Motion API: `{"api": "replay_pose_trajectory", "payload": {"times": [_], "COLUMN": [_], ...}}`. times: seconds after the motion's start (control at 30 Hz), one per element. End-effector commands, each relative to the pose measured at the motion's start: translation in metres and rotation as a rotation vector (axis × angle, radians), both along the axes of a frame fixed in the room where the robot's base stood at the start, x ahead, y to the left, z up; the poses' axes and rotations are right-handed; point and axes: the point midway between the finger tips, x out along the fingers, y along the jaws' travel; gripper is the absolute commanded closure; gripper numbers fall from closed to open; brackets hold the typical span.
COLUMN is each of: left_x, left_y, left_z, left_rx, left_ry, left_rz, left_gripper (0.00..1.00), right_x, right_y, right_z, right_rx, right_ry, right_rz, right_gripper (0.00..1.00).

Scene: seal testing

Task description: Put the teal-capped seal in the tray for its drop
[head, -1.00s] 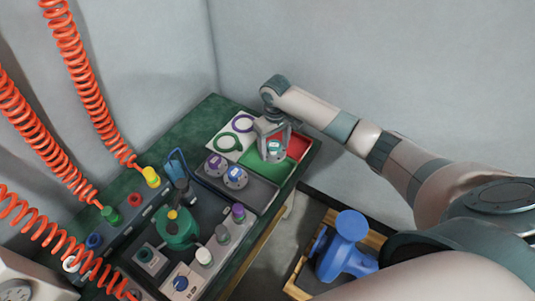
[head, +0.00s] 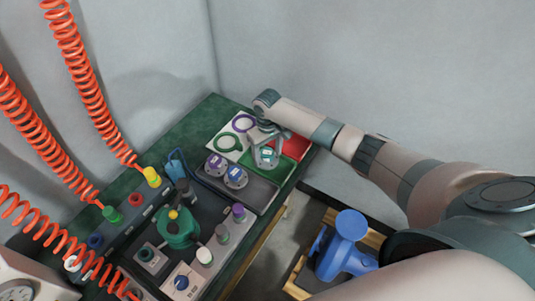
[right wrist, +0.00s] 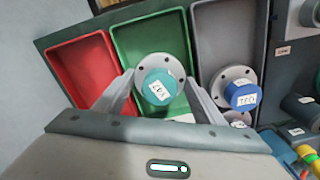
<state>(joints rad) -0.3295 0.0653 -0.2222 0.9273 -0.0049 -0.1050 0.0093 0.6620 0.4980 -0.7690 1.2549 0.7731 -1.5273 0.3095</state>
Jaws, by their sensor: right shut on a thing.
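My right gripper (head: 265,158) is shut on the teal-capped seal (head: 268,153). The right wrist view shows the seal's labelled teal cap (right wrist: 158,88) and grey bolted flange (right wrist: 150,64) between the two fingers. The seal is over the green tray (head: 283,172), which lies between the red tray (head: 297,148) and the grey tray (head: 263,197). Its underside is hidden, so I cannot tell whether it touches the tray floor. A blue-capped seal (head: 236,176) and a purple-capped seal (head: 215,162) stand in the grey tray. My left gripper is not in view.
A white panel with a green ring (head: 228,142) and a purple ring (head: 243,123) lies behind the trays. A dark green pump-like fixture (head: 178,230) and several capped parts stand at the front left. A blue valve (head: 345,250) sits in a wooden crate at lower right.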

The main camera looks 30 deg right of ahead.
Motion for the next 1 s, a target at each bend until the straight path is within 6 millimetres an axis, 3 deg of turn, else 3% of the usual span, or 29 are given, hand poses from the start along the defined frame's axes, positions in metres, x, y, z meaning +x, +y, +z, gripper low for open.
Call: {"api": "replay_pose_trajectory", "payload": {"times": [0.13, 0.43, 0.47, 0.53, 1.0], "left_x": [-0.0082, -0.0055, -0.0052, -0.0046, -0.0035], "left_y": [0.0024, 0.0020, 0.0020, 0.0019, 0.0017], "left_z": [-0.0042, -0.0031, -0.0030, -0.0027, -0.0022], "left_rx": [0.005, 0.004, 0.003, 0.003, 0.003], "left_ry": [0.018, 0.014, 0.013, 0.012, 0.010], "left_rz": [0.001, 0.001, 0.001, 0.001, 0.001], "left_gripper": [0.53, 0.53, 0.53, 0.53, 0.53], "right_x": [0.0006, 0.0004, -0.0002, -0.0001, 0.0005], "right_y": [0.0004, 0.0005, 0.0004, 0.0003, 0.0000], "right_z": [-0.0023, -0.0048, -0.0060, -0.0057, 0.0006], "right_rx": [0.000, 0.000, 0.000, 0.000, 0.000], "right_ry": [-0.002, -0.001, 0.000, 0.000, -0.002], "right_rz": [0.001, 0.001, 0.001, 0.001, 0.000], "right_gripper": [0.74, 0.74, 0.34, 0.18, 0.18]}}
